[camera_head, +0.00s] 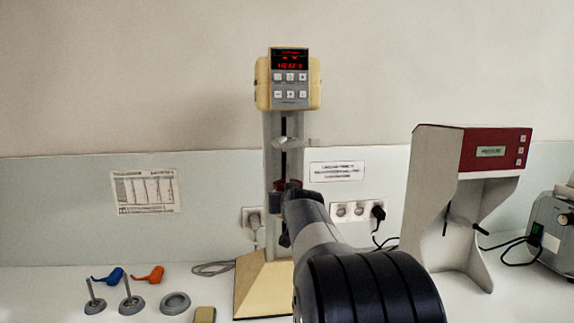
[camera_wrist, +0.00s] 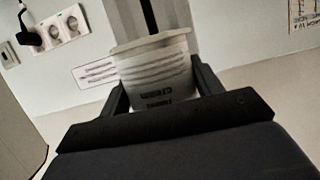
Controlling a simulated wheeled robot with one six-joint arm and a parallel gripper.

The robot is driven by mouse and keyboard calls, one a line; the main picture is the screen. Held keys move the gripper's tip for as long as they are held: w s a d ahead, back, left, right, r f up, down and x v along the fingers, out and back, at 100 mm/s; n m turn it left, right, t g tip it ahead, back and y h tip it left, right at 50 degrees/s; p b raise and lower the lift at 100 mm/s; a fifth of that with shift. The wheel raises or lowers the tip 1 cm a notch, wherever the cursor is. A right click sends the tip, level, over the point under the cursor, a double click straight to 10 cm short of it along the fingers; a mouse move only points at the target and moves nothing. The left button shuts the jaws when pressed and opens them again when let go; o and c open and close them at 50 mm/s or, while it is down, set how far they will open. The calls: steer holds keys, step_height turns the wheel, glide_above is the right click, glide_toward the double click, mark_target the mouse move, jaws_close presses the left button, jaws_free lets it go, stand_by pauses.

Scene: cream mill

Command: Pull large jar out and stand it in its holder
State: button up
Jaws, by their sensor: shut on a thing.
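In the wrist view a white jar (camera_wrist: 155,72) with a pale rim and dark printed lettering sits between the two dark fingers of my gripper (camera_wrist: 158,84). The fingers are shut on its sides. Behind it is the grey column with a dark slot of the cream mill (camera_head: 270,150). In the head view my gripper (camera_head: 284,203) is at the column's lower middle, and my arm hides most of the jar. I cannot tell whether the jar still touches the mill. A round grey ring-shaped holder (camera_head: 163,305) lies on the worktop at the lower left.
Two grey pin stands (camera_head: 95,305), a blue piece (camera_head: 108,276), an orange piece (camera_head: 149,274) and a small tan block (camera_head: 204,315) are at the left. A red-topped white machine (camera_head: 430,190) and a grey device (camera_head: 555,240) stand at the right. Wall sockets (camera_head: 350,212) are behind.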

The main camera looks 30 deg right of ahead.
steer(key=s+a+b, duration=0.3)
steer(key=s+b, duration=0.1)
steer(key=s, duration=0.4)
steer(key=shift+a, duration=0.4)
stand_by(0.7)
steer(key=shift+s, duration=0.1)
